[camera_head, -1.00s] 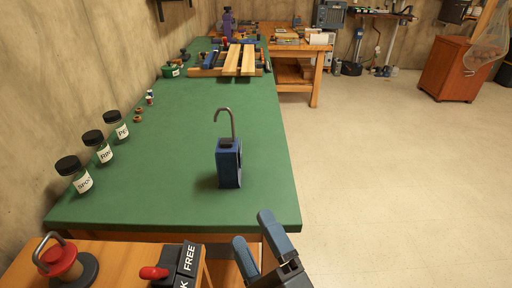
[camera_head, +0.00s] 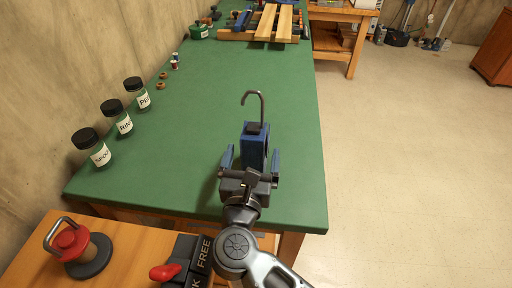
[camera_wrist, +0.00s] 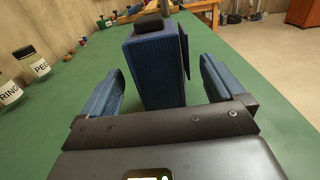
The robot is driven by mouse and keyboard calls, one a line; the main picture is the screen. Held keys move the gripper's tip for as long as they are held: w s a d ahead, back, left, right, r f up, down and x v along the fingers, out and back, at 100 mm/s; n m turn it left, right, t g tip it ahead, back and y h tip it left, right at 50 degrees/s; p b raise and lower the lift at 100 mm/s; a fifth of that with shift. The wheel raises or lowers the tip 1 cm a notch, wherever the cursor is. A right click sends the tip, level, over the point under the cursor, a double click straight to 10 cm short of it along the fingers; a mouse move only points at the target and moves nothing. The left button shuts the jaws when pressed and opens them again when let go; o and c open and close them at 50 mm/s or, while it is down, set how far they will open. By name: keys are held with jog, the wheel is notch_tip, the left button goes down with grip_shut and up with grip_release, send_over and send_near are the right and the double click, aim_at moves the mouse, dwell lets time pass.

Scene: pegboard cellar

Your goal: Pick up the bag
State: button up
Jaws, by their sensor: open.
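A blue upright block with a dark top and a curved metal hook (camera_head: 255,142) stands on the green bench top; I cannot tell whether it is the bag. My gripper (camera_head: 251,157) is open just in front of it, with one blue finger to each side. In the wrist view the blue block (camera_wrist: 157,65) stands between the spread fingers of my gripper (camera_wrist: 156,80). No other bag-like thing shows now.
Labelled jars (camera_head: 116,119) line the left side of the green bench (camera_head: 215,90). Wooden boards (camera_head: 266,22) lie at its far end. The floor (camera_head: 420,150) to the right is clear.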

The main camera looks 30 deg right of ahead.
aim_at(254, 144)
jog(key=x, duration=0.4)
jog(key=shift+w+p, duration=0.1)
jog(key=shift+p, duration=0.2)
jog(key=shift+a, duration=0.1)
jog(key=c, duration=1.3)
jog(key=shift+r, duration=0.1)
